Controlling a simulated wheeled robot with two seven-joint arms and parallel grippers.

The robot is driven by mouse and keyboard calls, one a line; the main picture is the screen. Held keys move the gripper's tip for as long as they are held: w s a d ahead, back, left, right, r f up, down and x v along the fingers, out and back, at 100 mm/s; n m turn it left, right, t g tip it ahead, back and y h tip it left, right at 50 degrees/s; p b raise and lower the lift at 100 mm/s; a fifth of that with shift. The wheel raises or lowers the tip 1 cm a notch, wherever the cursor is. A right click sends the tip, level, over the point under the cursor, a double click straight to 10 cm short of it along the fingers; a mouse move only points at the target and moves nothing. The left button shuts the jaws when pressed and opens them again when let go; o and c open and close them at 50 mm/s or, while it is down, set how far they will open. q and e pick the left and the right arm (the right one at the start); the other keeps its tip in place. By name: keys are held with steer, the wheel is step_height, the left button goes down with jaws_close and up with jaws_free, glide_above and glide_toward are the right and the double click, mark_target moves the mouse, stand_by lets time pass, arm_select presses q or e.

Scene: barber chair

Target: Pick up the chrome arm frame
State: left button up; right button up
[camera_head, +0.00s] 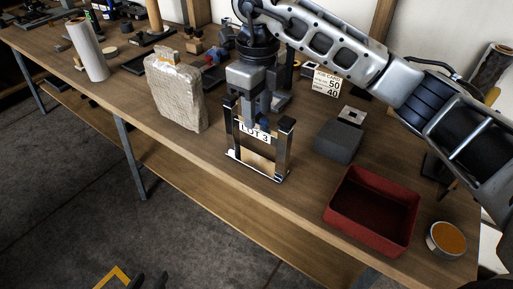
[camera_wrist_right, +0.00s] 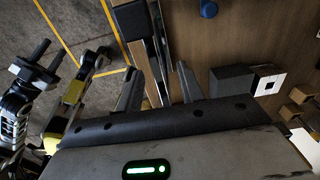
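The chrome arm frame (camera_head: 287,150) stands upright on the wooden bench near its front edge, with a white "LOT 3" tag (camera_head: 255,133) across it. My right gripper (camera_head: 258,118) points down at the top of the frame from behind and above. In the right wrist view its two fingers (camera_wrist_right: 159,88) are spread, with the frame (camera_wrist_right: 152,60) between them and visible gaps on both sides. My left gripper (camera_head: 150,281) shows only its dark fingertips at the bottom edge of the head view. It also shows in the right wrist view (camera_wrist_right: 46,54), fingers apart and empty.
A wrapped stone-coloured block (camera_head: 175,92) stands left of the frame. A dark grey block (camera_head: 338,142), a red bin (camera_head: 371,212) and an orange-topped tin (camera_head: 446,239) sit to the right. Open floor lies in front of the bench.

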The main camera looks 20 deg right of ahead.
mark_target(257, 125)
steer(key=shift+s+a+f+p, duration=0.1)
steer(key=shift+s+f+p, duration=0.1)
steer(key=shift+f, duration=1.3)
steer(key=shift+s+a+f+p, duration=0.1)
steer(key=shift+f+p, duration=0.05)
steer(key=shift+f, duration=1.3)
steer(key=shift+w+r, duration=0.1)
jaws_close()
